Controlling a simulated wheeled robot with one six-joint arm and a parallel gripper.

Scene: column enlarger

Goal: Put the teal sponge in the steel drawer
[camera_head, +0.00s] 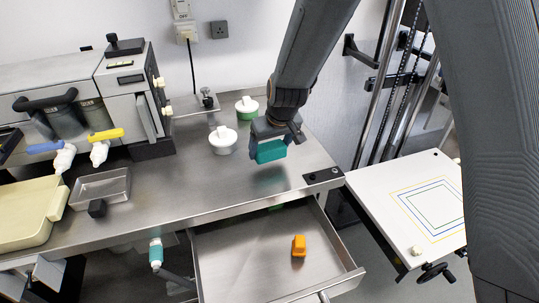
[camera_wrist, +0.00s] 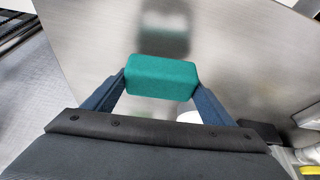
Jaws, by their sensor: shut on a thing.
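The teal sponge (camera_head: 271,151) is a small rounded block between the fingers of my gripper (camera_head: 268,146). My gripper is shut on it and holds it above the steel counter (camera_head: 222,184). In the wrist view the sponge (camera_wrist: 162,77) sits between the two blue fingertips (camera_wrist: 161,84), with its reflection on the metal beyond. The steel drawer (camera_head: 240,262) is pulled open below the counter's front edge, lower in the picture than the sponge.
Two white-lidded containers (camera_head: 223,140) (camera_head: 247,108) stand on the counter left of my gripper. A steel tray (camera_head: 101,188) and a cream tray (camera_head: 30,213) lie at the left. A white baseboard (camera_head: 410,207) stands at the right.

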